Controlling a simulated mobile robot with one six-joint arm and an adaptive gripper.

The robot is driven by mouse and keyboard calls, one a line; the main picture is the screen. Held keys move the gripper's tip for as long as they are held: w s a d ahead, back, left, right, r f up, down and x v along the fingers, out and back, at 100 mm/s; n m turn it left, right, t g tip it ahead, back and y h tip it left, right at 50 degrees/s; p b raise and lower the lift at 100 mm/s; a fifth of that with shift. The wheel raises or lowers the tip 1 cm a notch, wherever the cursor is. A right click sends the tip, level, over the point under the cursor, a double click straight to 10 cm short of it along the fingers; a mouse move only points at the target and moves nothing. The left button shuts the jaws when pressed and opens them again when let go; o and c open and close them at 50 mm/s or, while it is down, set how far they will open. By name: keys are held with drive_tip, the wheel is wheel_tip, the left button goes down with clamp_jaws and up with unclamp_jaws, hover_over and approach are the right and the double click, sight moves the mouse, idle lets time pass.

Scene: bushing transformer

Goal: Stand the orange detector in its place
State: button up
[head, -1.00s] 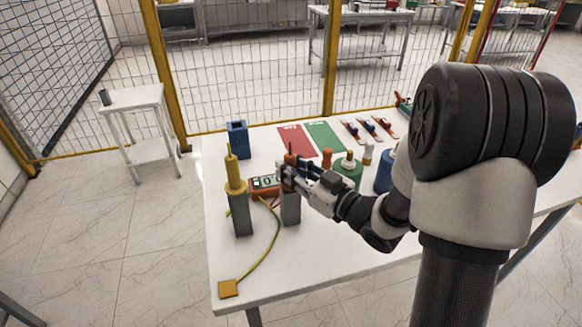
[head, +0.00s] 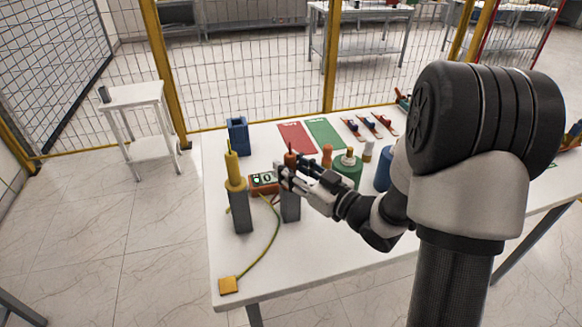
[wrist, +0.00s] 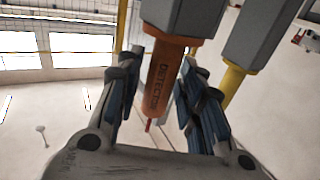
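The orange detector (head: 290,158) stands upright in a grey square holder (head: 290,207) on the white table. In the wrist view, which looks inverted, the detector (wrist: 162,82) carries the word DETECTOR and has a red tip. Its wider collar meets the end of a grey post. My gripper (head: 285,174) is at the detector, just above the holder. In the wrist view my gripper (wrist: 160,85) has its two dark fingers on either side of the detector, with gaps visible, so it looks open around it.
A yellow rod (head: 232,168) stands in a second grey post (head: 240,212) close on the left. A red meter (head: 264,183) lies behind, with a yellow cable (head: 275,238) to a yellow block (head: 228,285). A blue holder (head: 238,137) and green piece (head: 348,170) stand nearby.

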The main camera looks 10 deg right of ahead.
drive_tip(key=shift+o, duration=0.7)
drive_tip(key=v, duration=1.2)
drive_tip(key=w+d+r+m+g+h, duration=0.25)
drive_tip(key=d+h, duration=0.35)
drive_tip(key=h, duration=0.4)
drive_tip(key=s+a+m+g, duration=0.2)
drive_tip(key=s+a+g, duration=0.2)
drive_tip(key=s, duration=0.7)
drive_tip(key=s+a+m+g, duration=0.1)
drive_tip(key=s+a+g, duration=0.3)
drive_tip(key=s+a, duration=0.4)
drive_tip(key=s, duration=0.3)
drive_tip(key=shift+r+m+y, duration=0.25)
drive_tip(key=shift+m+y, duration=0.1)
drive_tip(key=shift+y, duration=0.05)
drive_tip(key=shift+s, duration=0.1)
